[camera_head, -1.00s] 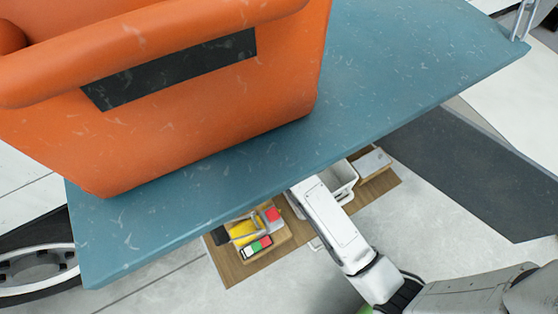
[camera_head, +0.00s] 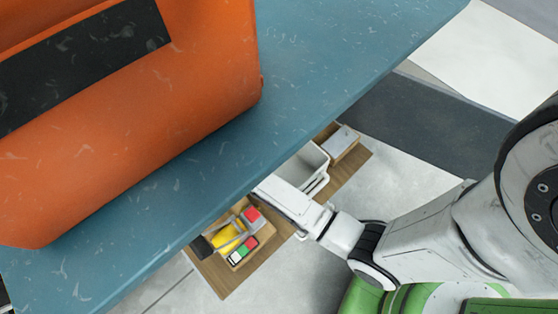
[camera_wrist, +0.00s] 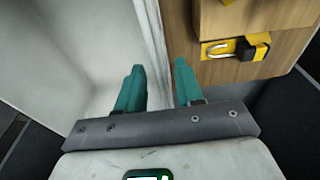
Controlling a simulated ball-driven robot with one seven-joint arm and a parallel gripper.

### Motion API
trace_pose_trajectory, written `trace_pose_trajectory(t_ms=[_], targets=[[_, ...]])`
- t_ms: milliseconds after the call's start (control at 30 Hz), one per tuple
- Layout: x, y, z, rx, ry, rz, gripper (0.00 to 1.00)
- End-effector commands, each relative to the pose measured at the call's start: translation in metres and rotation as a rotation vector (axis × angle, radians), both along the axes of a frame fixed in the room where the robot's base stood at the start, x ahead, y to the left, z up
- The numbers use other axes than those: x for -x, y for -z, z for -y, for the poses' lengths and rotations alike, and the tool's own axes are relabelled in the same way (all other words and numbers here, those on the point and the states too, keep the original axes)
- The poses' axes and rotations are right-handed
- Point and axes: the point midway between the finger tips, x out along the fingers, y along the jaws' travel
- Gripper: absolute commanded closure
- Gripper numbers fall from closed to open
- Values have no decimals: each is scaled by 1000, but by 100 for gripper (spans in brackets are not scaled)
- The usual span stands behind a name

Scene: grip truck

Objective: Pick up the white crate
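The white crate (camera_head: 303,166) sits on a wooden board under the overhanging blue shelf, which hides part of it in the head view. In the wrist view a large white surface, apparently the crate (camera_wrist: 85,45), fills the left side, with its upright edge running down towards the fingers. My gripper (camera_wrist: 159,68) has two teal fingers spread apart. The white edge lies in line with the gap between them; I cannot tell whether they touch it. In the head view my gripper's fingers are not visible, and my white forearm reaches to the shelf edge beside the crate.
A blue shelf (camera_head: 330,75) bearing a large orange crate (camera_head: 150,150) overhangs the area. The wooden board (camera_head: 345,178) also holds a box of tools (camera_head: 262,236) and another wooden box (camera_head: 350,148).

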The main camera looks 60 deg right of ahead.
Motion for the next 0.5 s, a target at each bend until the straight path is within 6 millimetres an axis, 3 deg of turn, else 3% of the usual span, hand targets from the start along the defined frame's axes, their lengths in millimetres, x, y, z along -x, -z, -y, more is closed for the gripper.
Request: trace_pose_trajectory(t_ms=[200,433,500], targets=[[-3,22,1,0,1,1,64],[-3,23,1,0,0,1,64],[-3,23,1,0,0,1,70]])
